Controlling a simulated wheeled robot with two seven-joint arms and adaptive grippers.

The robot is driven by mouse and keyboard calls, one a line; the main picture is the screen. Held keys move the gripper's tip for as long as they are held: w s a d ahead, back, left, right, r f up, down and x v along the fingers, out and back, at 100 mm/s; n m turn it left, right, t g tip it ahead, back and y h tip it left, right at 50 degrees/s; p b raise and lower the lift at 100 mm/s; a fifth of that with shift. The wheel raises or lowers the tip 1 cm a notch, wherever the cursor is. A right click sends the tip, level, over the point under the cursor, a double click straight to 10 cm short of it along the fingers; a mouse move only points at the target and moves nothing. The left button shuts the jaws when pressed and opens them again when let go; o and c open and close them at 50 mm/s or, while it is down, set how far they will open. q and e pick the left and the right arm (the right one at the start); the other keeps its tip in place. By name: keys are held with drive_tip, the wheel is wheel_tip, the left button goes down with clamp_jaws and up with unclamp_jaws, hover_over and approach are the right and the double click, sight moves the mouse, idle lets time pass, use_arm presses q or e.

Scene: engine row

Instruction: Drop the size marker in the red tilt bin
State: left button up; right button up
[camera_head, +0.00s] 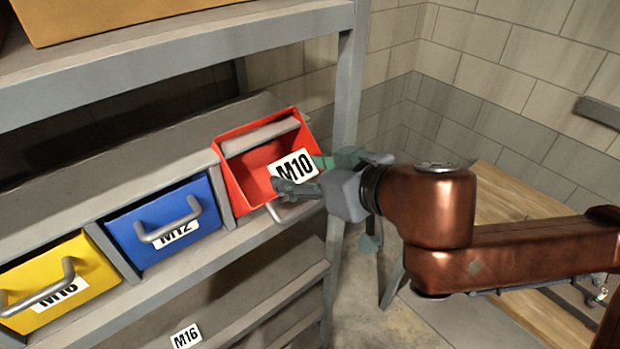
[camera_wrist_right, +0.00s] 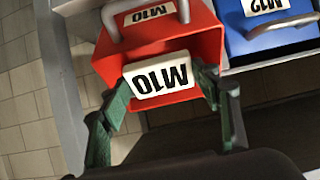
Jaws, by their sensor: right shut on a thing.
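The size marker (camera_head: 294,167) is a white plate reading M10. My right gripper (camera_head: 300,176) is shut on it, with one finger at each side. The red tilt bin (camera_head: 232,185) is tilted open at the right end of the bin row, and the marker is in front of or over its opening; I cannot tell how deep. In the right wrist view the marker (camera_wrist_right: 157,79) is between the green fingers, against the red bin (camera_wrist_right: 160,45), whose front bears a handle and its own M10 label. My left gripper is not in view.
A blue bin (camera_head: 125,235) and a yellow bin (camera_head: 82,252) with grey handles sit closed left of the red one. A shelf post (camera_head: 347,90) stands just right of it. A wooden surface (camera_head: 530,205) is at right.

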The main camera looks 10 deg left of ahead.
sight(292, 162)
drive_tip(key=shift+w+a+r+p, duration=0.3)
drive_tip(key=shift+w+a+r, duration=0.2)
drive_tip(key=shift+a, duration=0.2)
drive_tip(key=shift+w+a+r+p, duration=0.35)
drive_tip(key=shift+w+a, duration=0.2)
drive_tip(key=shift+a, duration=0.1)
drive_tip(key=o, duration=1.2)
drive_tip(key=shift+o, duration=0.2)
drive_tip(key=shift+d, duration=0.1)
drive_tip(key=v, duration=1.2)
drive_tip(key=shift+f, duration=0.1)
